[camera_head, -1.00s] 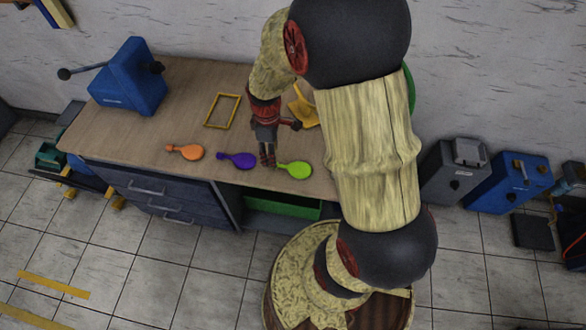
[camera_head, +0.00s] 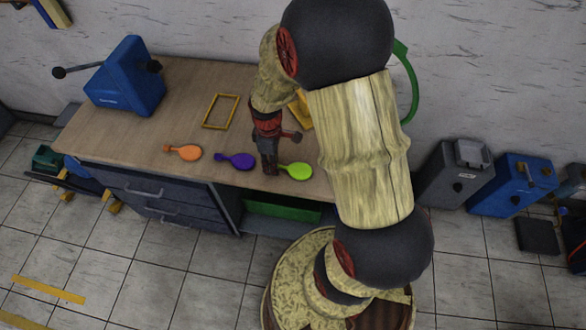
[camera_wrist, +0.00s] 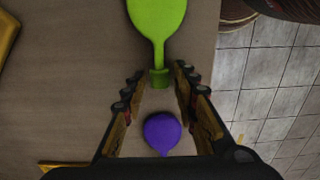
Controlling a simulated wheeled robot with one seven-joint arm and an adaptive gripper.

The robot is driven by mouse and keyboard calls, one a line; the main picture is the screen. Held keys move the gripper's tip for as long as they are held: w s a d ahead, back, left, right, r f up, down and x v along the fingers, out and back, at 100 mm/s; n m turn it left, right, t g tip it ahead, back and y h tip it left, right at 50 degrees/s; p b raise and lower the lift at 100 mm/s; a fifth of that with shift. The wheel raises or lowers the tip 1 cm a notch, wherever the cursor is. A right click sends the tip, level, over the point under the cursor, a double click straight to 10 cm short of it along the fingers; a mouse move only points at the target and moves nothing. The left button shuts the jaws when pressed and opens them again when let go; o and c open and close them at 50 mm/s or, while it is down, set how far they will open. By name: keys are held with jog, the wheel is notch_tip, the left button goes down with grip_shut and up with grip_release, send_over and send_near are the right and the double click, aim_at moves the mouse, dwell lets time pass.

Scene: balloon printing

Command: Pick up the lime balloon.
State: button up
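The lime balloon (camera_head: 296,171) lies flat on the workbench near its front edge, the rightmost in a row of balloons. My gripper (camera_head: 270,172) points down just left of it, at its neck end. In the wrist view the lime balloon (camera_wrist: 157,18) is at the top, its round end cut off by the frame. Its neck end lies between the fingertips of my gripper (camera_wrist: 159,79), with a gap on each side. The fingers are apart and hold nothing. How high the fingertips are above the table is hard to tell.
A purple balloon (camera_head: 237,161) and an orange balloon (camera_head: 184,152) lie to the left. The purple balloon (camera_wrist: 162,131) also shows between the finger bases. A yellow frame (camera_head: 221,111) and a blue machine (camera_head: 127,80) stand farther back. The bench (camera_head: 190,115) is otherwise mostly clear.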

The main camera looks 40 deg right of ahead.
jog(key=c, duration=0.4)
